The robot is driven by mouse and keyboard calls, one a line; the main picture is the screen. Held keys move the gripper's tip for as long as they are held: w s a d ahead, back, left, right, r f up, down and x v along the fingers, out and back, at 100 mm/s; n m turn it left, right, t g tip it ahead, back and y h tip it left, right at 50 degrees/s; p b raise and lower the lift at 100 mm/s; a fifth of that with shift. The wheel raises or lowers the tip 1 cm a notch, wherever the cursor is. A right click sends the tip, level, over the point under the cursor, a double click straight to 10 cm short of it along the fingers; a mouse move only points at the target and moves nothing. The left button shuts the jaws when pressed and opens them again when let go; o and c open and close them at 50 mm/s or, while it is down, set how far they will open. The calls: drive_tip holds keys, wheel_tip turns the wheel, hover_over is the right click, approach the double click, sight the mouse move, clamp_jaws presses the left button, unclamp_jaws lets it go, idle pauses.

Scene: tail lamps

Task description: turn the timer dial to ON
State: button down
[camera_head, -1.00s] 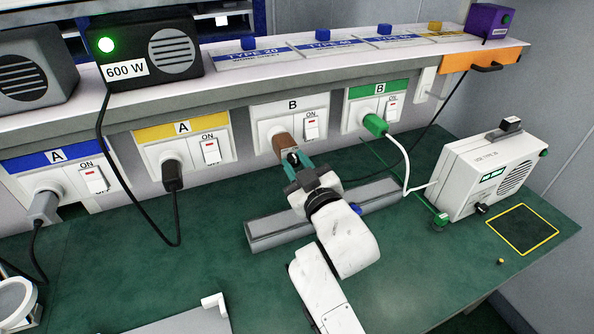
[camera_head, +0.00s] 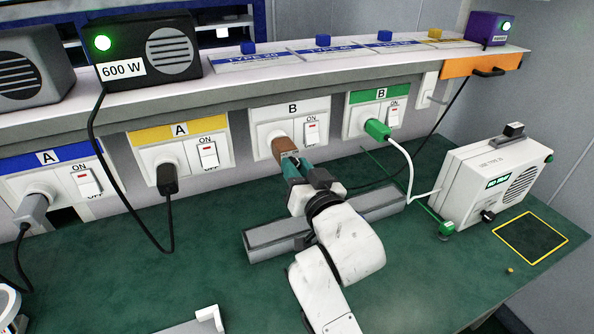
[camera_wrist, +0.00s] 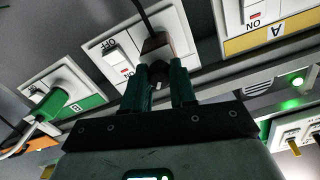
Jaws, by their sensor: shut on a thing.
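A brown plug (camera_head: 283,148) sits in the socket of the white B panel (camera_head: 262,115) on the back wall. My gripper (camera_head: 290,165) has its green fingers against it. In the wrist view, my gripper (camera_wrist: 160,76) has one fingertip on each side of the brown plug (camera_wrist: 157,46), and a black cord leaves it. A dark round part shows between the fingers; I cannot tell whether it belongs to the plug. No dial marked as a timer can be read. A black knob (camera_head: 488,216) is on the front of the white box (camera_head: 490,180) at the right.
Rocker switches marked ON sit beside the sockets, including the B panel's switch (camera_head: 311,133). A green plug (camera_head: 377,129) is to the right, a black plug (camera_head: 167,178) to the left.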

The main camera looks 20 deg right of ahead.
idle(0.4)
drive_tip(key=c, duration=0.9)
unclamp_jaws()
drive_tip(key=s+b, duration=0.1)
drive_tip(key=s, duration=0.9)
drive_tip(key=shift+s, duration=0.4)
